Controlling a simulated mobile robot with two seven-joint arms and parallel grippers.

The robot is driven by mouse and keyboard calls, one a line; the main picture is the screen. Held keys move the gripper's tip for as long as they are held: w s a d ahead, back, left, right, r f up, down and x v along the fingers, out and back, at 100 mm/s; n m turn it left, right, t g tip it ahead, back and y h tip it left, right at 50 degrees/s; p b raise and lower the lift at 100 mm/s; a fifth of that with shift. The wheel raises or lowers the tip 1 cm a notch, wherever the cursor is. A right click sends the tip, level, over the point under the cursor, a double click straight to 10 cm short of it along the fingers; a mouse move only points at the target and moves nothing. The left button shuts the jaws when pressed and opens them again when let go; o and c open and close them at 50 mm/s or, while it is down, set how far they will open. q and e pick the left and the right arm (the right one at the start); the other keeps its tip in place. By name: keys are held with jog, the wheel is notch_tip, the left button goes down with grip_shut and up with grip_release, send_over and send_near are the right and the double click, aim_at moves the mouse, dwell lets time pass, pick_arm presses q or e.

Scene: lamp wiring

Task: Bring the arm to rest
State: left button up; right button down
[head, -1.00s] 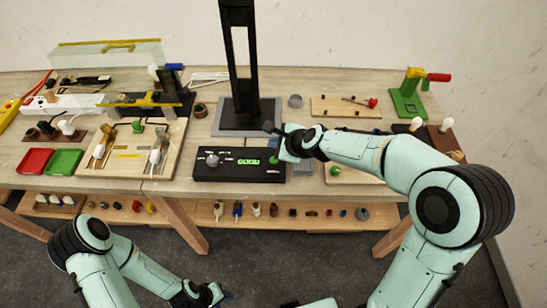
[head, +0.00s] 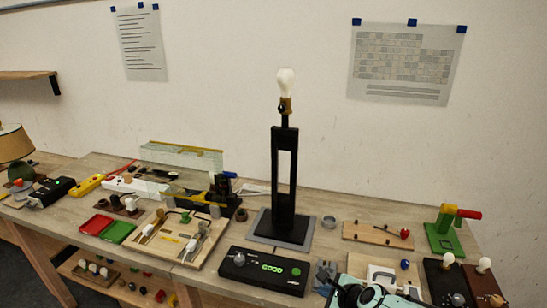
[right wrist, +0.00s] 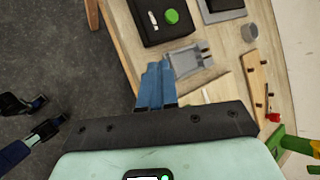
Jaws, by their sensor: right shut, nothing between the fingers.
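The right arm (head: 375,297) enters at the bottom of the head view. My right gripper (head: 325,270) is beside the right end of the black tester box, over the front of the bench. In the right wrist view its blue fingers (right wrist: 155,85) are together with nothing between them. The tester box (head: 262,270) shows green "GOOD". Dark parts with blue tips, seemingly my left gripper (right wrist: 45,115), show at the left of the right wrist view; their opening is unclear.
A grey tray (right wrist: 188,60) lies close ahead of the right fingers. A wooden board (head: 378,235), a green clamp with a red handle (head: 445,232) and bulbs on dark blocks stand at right. Red and green trays (head: 96,224) lie at left.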

jog(key=s+d+f+n+g+h, duration=0.15)
jog(key=s+f+n, duration=0.35)
jog(key=f, duration=0.7)
jog(key=s+d+f+n+g+h, duration=0.1)
jog(key=s+f+n+g, duration=0.35)
jog(key=f, duration=0.75)
jog(key=s+a+f+n+g+y, duration=0.1)
jog(key=s+f+n, duration=0.3)
jog(key=s, duration=0.7)
jog(key=s+a+f+n+g+y, duration=0.1)
jog(key=s+a+f+n, duration=0.1)
jog(key=s+f+n, duration=0.2)
jog(key=s+f, duration=0.3)
jog(key=s, duration=0.4)
jog(key=shift+a+f+g, duration=0.25)
jog(key=shift+a+g, duration=0.05)
jog(key=shift+a, duration=0.05)
